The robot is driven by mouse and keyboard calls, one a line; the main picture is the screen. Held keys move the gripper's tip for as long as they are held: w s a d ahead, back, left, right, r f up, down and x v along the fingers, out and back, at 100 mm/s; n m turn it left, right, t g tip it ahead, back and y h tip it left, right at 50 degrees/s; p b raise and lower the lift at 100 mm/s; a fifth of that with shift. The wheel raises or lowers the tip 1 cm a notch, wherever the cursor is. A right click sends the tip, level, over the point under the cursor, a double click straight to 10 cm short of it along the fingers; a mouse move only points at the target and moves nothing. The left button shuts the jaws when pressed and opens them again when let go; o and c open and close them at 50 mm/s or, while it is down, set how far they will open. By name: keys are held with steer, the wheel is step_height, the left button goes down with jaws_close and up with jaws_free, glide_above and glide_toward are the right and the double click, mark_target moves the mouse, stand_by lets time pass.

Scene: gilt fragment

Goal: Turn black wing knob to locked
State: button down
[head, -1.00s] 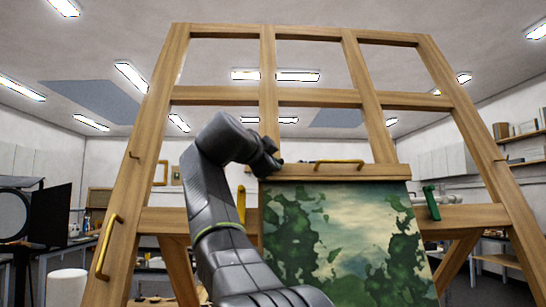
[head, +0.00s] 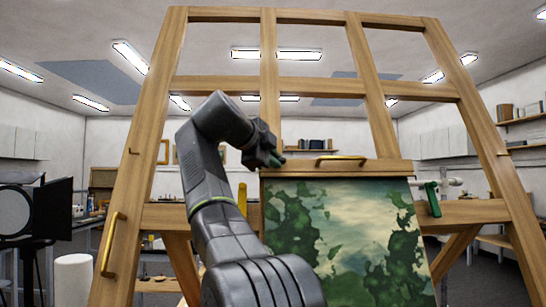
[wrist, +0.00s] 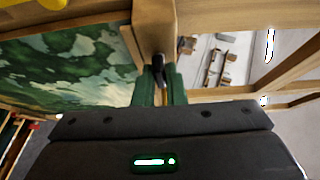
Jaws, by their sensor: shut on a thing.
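The black wing knob (wrist: 158,66) shows in the wrist view, a small dark piece at the wooden easel beside the painting. My gripper (wrist: 159,88) has its green fingers on either side of it, shut on it. In the head view my gripper (head: 277,160) is at the left end of the wooden crossbar above the painting, and the knob is hidden there. I cannot read the knob's angle or any locked mark.
The wooden easel (head: 330,86) fills the middle. A green-and-cream painting (head: 335,235) hangs under the crossbar, which carries a brass handle (head: 340,159). A green lever (head: 432,198) is at right, another brass handle (head: 112,243) at left. A white cylinder (head: 73,277) stands at lower left.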

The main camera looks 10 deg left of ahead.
steer(key=c, duration=1.5)
jaws_free()
steer(key=v, duration=1.3)
steer(key=shift+s+r+p, duration=0.2)
steer(key=shift+s+p, duration=0.15)
steer(key=shift+p, duration=0.05)
steer(key=x, duration=1.4)
steer(key=shift+b, duration=0.45)
steer(key=shift+s+a, duration=0.15)
